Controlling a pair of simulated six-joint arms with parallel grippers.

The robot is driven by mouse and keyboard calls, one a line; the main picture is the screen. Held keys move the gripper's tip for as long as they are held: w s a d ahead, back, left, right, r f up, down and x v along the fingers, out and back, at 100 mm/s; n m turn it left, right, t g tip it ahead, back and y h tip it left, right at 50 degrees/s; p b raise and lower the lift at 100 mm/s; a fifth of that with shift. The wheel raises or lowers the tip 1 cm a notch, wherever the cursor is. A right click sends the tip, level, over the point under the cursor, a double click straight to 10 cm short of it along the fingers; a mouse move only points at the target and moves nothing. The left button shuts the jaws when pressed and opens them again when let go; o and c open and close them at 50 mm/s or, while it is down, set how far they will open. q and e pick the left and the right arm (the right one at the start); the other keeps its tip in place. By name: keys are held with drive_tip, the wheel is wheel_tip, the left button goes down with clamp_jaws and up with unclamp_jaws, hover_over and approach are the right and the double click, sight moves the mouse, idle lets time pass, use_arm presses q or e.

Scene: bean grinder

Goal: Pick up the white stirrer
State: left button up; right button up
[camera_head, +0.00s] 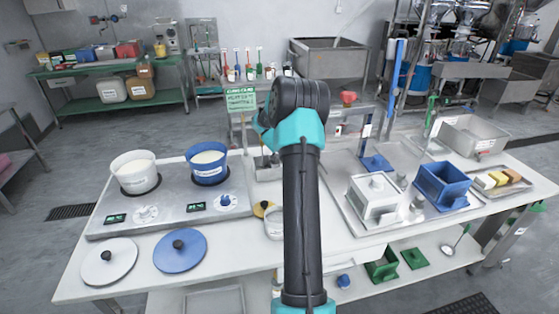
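I cannot make out a white stirrer for certain. An upright blue tool with a flat blue base (377,163) stands at the back of the metal tray, right of centre. A tall blue-handled tool (397,65) rises behind it. One of my arms, black and teal, comes up from the bottom centre and covers the middle of the table. Neither gripper shows, so I cannot see whether either holds anything.
A white pot (134,172) and a blue pot (207,162) stand on the cooker (170,208). A white lid (108,262) and a blue lid (180,251) lie in front. A white container (375,197) and a blue container (441,186) are on the right.

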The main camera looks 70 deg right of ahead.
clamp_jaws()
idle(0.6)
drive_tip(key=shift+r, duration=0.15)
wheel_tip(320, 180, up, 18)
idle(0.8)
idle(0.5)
